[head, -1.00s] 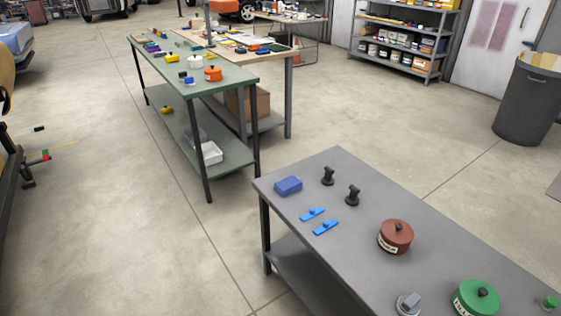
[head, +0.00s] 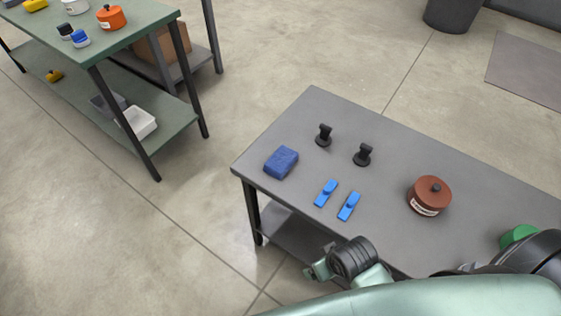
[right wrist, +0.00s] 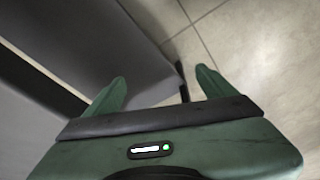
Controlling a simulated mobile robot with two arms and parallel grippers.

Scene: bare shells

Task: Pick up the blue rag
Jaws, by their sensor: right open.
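The blue rag (head: 281,162), a folded dark blue block of cloth, lies near the left end of the grey table (head: 305,112) in the head view. My right arm comes in from the lower right, and my right gripper (head: 318,271) is partly visible off the table's near edge, below and right of the rag and well apart from it. In the right wrist view my right gripper (right wrist: 160,80) is open and empty, with the floor and a table edge beyond its fingers. The rag does not show in that view. My left gripper is not in view.
Two blue clamp-like pieces (head: 326,193) and two black knobbed pieces (head: 324,135) lie right of the rag. A brown lidded pot (head: 429,196) stands further right, and a green one (head: 518,236) is partly hidden by my arm. A green workbench (head: 135,25) stands at upper left.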

